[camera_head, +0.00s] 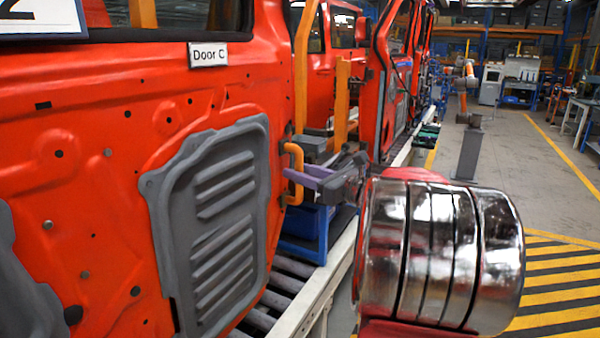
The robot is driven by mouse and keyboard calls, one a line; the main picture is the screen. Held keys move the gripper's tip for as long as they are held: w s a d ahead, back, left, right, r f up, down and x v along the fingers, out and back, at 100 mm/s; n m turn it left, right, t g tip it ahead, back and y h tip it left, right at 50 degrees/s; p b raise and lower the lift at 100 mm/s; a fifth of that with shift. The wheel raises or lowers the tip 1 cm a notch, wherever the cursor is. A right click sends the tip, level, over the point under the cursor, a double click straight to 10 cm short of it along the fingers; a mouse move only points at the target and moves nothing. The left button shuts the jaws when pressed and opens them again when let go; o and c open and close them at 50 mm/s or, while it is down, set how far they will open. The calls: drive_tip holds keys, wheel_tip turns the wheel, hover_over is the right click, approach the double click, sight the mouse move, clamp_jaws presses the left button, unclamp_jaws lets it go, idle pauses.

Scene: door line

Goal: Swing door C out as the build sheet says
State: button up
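Door C is the large red door panel (110,150) filling the left of the head view. A white label reading "Door C" (208,54) is on its upper part, and a grey ribbed panel (222,225) is set in its face. An orange D-shaped handle (297,157) stands out at the door's right edge. My gripper (304,177), with purple fingers, is at this handle, its fingertips at the upright bar. Whether the fingers are closed on the bar is too small to tell. The build sheet's text is not readable in this view.
A white sign (40,18) with a partly cut-off "2" is at top left. Orange posts (341,105) and another red body stand behind the handle. A roller conveyor (285,288) runs below. Open floor with yellow-black stripes (560,285) lies at right.

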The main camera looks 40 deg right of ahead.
drive_tip(key=shift+w+a, duration=0.1)
drive_tip(key=shift+w, duration=0.25)
drive_tip(key=shift+c, duration=0.4)
clamp_jaws()
drive_tip(key=shift+d, duration=0.2)
drive_tip(key=shift+a, duration=0.15)
